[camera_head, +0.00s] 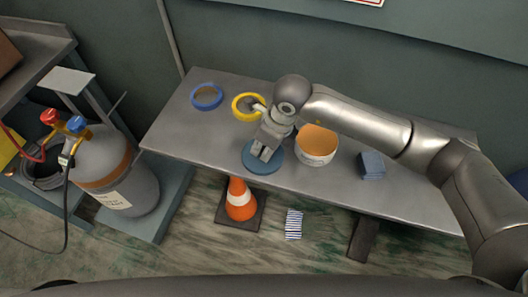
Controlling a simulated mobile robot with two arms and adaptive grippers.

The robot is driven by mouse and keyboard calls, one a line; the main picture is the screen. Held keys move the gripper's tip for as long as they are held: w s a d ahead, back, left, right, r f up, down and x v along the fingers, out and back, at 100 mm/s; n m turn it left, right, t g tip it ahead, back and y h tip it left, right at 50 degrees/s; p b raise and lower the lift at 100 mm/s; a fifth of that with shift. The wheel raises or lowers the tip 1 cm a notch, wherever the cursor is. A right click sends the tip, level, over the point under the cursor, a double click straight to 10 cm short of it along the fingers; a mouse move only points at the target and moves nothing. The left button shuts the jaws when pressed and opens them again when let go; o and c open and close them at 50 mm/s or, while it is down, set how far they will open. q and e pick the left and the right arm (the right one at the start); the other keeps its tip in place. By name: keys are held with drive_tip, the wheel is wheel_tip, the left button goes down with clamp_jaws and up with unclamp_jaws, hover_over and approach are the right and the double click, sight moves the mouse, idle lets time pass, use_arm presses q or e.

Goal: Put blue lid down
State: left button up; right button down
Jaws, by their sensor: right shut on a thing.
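The blue lid (262,165) is a flat round disc at the front edge of the grey metal table, left of the tub. My right gripper (264,153) points down over the lid and is shut on it near its upper middle. The lid looks level; whether it touches the table or is held just above it I cannot tell. A white tub with orange contents (317,148) stands open just right of the gripper. My left gripper is not in view.
On the table (210,133) are a blue tape roll (206,97), a yellow tape roll (236,108) and a blue-grey block (372,166). On the floor are an orange cone (240,203) and a striped item (294,224). A gas cylinder (128,180) stands left. The table's left front is clear.

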drive_tip(key=shift+f, duration=0.65)
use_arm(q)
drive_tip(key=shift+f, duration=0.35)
use_arm(e)
drive_tip(key=shift+r, duration=0.1)
drive_tip(key=c, duration=1.4)
unclamp_jaws()
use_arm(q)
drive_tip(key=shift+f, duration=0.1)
use_arm(e)
drive_tip(key=shift+o, duration=0.2)
